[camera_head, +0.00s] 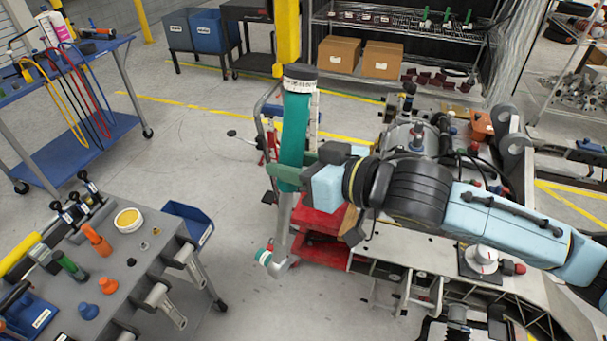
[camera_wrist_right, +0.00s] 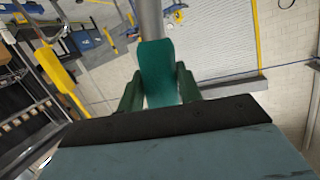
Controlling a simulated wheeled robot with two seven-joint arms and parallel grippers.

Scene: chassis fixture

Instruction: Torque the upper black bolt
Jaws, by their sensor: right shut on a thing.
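My right gripper (camera_head: 297,176) is shut on the green handle of a torque wrench (camera_head: 294,130). The wrench hangs nearly upright, its grey shaft pointing down to a head with a green-and-white end (camera_head: 265,257). In the right wrist view the green handle (camera_wrist_right: 158,72) sits between the two dark green fingers (camera_wrist_right: 158,90). The wrench head is clear of the chassis (camera_head: 395,243), to its left, over open floor and a red stand. I cannot pick out the upper black bolt with certainty; my right arm covers part of the chassis. My left gripper is out of view.
A grey tool cart (camera_head: 105,262) with coloured sockets and a yellow-lidded tub (camera_head: 128,219) stands at lower left. A blue cart (camera_head: 85,140) is behind it. A shelf with boxes (camera_head: 340,54) is at the back. The floor between carts and chassis is free.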

